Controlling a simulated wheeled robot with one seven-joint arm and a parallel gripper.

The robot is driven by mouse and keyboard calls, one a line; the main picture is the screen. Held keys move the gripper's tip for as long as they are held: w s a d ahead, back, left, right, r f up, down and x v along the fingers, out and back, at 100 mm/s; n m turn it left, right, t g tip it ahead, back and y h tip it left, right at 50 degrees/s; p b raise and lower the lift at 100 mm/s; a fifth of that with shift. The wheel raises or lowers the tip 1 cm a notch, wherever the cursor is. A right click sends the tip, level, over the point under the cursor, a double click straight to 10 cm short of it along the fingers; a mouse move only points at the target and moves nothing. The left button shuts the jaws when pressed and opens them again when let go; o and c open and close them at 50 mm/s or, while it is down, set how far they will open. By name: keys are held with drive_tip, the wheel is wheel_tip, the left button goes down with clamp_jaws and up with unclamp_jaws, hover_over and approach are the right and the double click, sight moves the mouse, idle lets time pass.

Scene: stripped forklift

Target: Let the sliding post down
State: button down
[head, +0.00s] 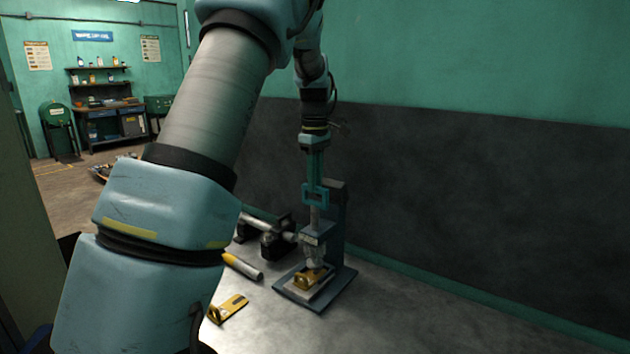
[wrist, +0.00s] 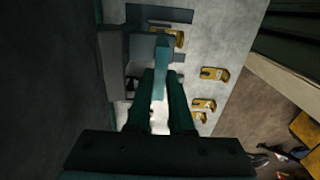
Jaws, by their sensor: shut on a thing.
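The stand (head: 335,230) is a dark upright on a flat base, on the metal bench in the head view. The sliding post (head: 314,216) is a grey rod running down through a block on the stand, with a teal loop-shaped handle (head: 316,204) at its top. My gripper (head: 315,184) points down and is shut on this handle. In the wrist view the handle (wrist: 161,58) shows as a teal bar between my two fingers (wrist: 161,85). A yellow bracket (head: 308,279) lies on a pale plate under the post's block. Whether the post's lower end touches it is unclear.
Another yellow bracket (head: 228,308) and a yellow-white cylinder (head: 243,266) lie left of the stand. A dark fixture with a metal bar (head: 275,240) stands behind them. The wall (head: 450,190) is close behind. The bench right of the stand is clear.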

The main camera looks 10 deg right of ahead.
drive_tip(key=shift+f, duration=0.1)
wheel_tip(320, 180, down, 3)
drive_tip(key=shift+f+b, duration=0.1)
drive_tip(key=shift+b, duration=0.65)
drive_tip(key=c, duration=0.8)
unclamp_jaws()
drive_tip(key=shift+r, duration=0.25)
wheel_tip(320, 180, up, 11)
drive_tip(key=shift+f+b, duration=0.2)
drive_tip(key=shift+b, duration=0.9)
drive_tip(key=shift+a, duration=0.1)
